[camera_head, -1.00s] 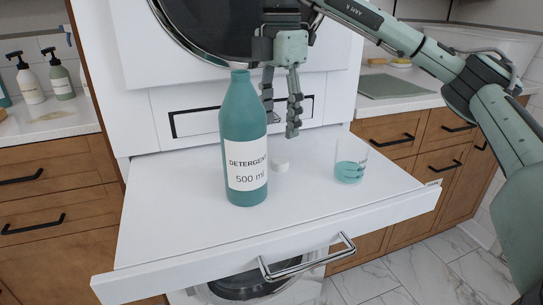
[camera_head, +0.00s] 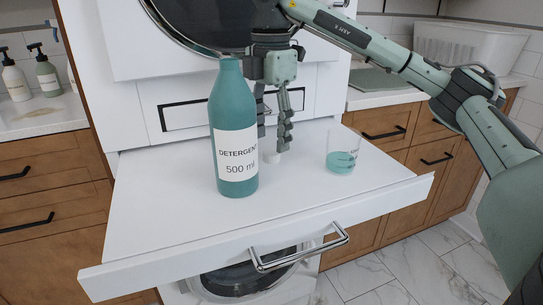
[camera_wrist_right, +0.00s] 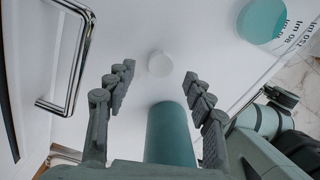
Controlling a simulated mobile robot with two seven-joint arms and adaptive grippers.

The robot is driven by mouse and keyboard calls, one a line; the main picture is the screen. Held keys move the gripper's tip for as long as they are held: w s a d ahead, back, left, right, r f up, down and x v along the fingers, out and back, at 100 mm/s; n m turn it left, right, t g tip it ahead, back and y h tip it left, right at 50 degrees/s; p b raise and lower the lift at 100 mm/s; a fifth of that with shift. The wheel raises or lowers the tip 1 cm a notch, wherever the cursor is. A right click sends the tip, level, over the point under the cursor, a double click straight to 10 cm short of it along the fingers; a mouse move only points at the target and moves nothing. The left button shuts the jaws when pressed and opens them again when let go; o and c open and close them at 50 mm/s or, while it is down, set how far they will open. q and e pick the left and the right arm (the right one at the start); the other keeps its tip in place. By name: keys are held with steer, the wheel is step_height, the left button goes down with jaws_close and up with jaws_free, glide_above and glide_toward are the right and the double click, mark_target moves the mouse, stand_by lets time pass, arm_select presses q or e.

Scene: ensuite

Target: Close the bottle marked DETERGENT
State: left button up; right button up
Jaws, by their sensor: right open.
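The teal bottle marked DETERGENT (camera_head: 234,150) stands upright on the white pull-out shelf, with no cap visible on its neck. In the right wrist view the bottle (camera_wrist_right: 168,135) shows at the lower middle. A small white cap (camera_head: 270,157) lies on the shelf just right of the bottle, partly hidden by a finger. In the right wrist view the cap (camera_wrist_right: 160,64) sits a little beyond the fingertips, between their lines. My right gripper (camera_head: 274,142) is open and empty, pointing down above the cap. My left gripper is not in view.
A clear beaker (camera_head: 342,150) with teal liquid stands on the shelf (camera_head: 170,235) to the right of the cap. A metal handle (camera_head: 298,250) is on the shelf's front. The appliance front rises behind. The shelf's front left is clear.

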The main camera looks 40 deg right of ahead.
mark_target(271, 152)
steer(key=shift+f, duration=1.55)
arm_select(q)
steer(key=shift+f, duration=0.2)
arm_select(e)
steer(key=c, duration=0.8)
step_height(271, 152, up, 5)
steer(key=shift+r, duration=0.15)
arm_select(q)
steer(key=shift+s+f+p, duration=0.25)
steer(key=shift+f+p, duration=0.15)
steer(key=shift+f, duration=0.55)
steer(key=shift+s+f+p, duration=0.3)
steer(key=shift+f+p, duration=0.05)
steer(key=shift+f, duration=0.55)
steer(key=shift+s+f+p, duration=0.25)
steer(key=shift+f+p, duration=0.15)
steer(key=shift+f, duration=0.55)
arm_select(e)
steer(key=shift+r, duration=2.4)
